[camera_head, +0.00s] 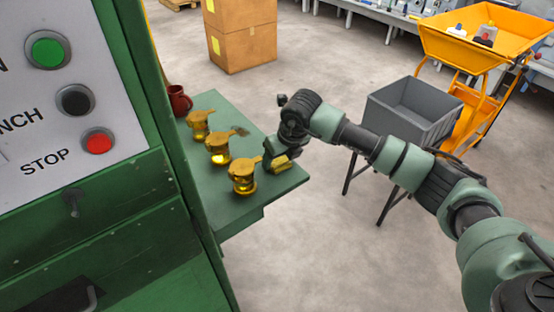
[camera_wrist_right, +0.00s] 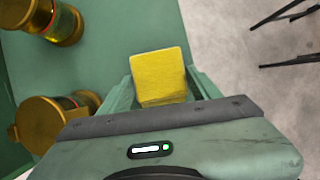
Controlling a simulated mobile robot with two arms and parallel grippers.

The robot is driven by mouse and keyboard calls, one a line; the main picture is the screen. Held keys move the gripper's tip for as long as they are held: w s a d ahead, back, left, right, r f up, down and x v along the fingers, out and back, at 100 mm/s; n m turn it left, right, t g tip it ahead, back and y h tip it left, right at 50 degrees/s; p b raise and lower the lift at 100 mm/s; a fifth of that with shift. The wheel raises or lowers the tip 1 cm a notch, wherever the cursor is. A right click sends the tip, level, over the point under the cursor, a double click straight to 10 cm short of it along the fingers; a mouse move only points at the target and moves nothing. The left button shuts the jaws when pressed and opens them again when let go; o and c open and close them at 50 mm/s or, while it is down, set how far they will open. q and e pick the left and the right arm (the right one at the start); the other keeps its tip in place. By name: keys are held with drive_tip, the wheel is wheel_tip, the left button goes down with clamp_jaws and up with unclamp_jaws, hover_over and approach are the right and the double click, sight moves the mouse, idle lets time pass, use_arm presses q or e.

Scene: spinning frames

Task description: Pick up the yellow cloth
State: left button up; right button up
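The yellow cloth (camera_wrist_right: 160,77) shows as a yellow, nearly square pad between the two fingers of my right gripper (camera_wrist_right: 162,84) in the right wrist view. The fingers lie close along its left and right sides. I cannot tell whether they press on it or only stand around it. In the head view the cloth (camera_head: 281,161) is a small yellow patch at my right gripper (camera_head: 281,165), at the right end of the green table (camera_head: 268,187). I cannot tell whether it touches the tabletop. My left gripper is not in view.
Several brass-coloured fittings (camera_head: 243,177) stand in a row just left of the gripper. A red mug (camera_head: 179,101) is behind them. A green machine with buttons (camera_head: 47,50) borders the table on the left. A grey bin (camera_head: 410,108) stands at right. Open floor lies between.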

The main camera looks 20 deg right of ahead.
sight(279, 159)
drive_tip(key=c, duration=0.7)
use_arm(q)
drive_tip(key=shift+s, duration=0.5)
use_arm(e)
drive_tip(key=shift+r, duration=0.1)
drive_tip(key=shift+c, duration=0.2)
